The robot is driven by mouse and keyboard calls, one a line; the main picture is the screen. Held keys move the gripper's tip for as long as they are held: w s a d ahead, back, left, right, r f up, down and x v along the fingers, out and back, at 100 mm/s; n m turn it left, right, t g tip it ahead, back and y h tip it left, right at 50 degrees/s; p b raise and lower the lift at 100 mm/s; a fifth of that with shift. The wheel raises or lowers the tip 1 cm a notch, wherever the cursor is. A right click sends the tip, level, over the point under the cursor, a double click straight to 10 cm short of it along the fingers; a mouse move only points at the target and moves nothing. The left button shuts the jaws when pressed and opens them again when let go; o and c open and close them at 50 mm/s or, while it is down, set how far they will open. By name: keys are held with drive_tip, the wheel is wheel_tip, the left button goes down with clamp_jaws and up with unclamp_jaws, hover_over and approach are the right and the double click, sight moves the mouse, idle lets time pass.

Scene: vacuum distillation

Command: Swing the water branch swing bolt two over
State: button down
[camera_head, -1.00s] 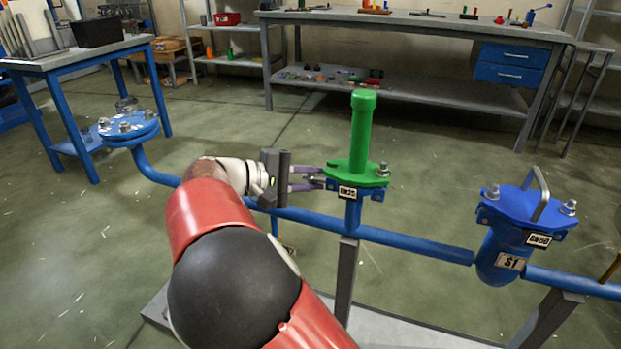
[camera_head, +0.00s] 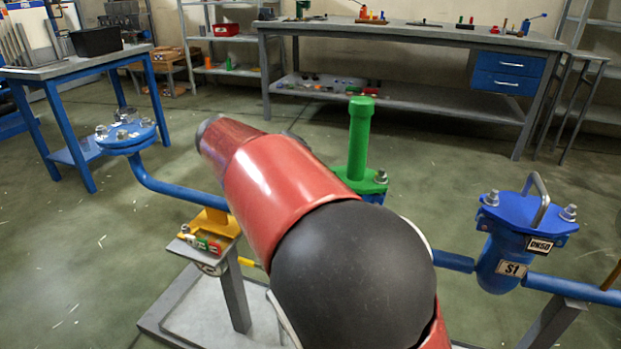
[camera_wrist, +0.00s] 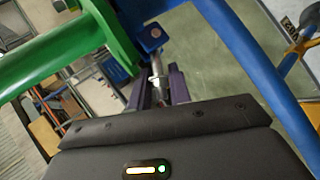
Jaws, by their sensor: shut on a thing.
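The green capped branch (camera_head: 360,140) stands upright on the blue pipe, with its flange (camera_head: 372,182) partly behind my arm. In the wrist view the green flange (camera_wrist: 113,35) and a small blue hinge block (camera_wrist: 150,40) show near the top. A silver swing bolt (camera_wrist: 158,68) runs from that block down between the purple fingers of my gripper (camera_wrist: 158,92). My gripper is shut on this bolt. In the head view my red and black arm hides the gripper and the bolt it holds. Another bolt nut (camera_head: 380,177) shows at the flange's right side.
A blue DN50 vessel (camera_head: 508,255) with a handle stands at right. A blue flanged pipe end (camera_head: 127,135) is at left. A yellow bracket (camera_head: 210,228) carries the pipe beside my arm. Benches and shelves stand at the back; the floor between is open.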

idle(0.3)
drive_tip(key=c, duration=1.5)
unclamp_jaws()
drive_tip(key=shift+c, duration=0.2)
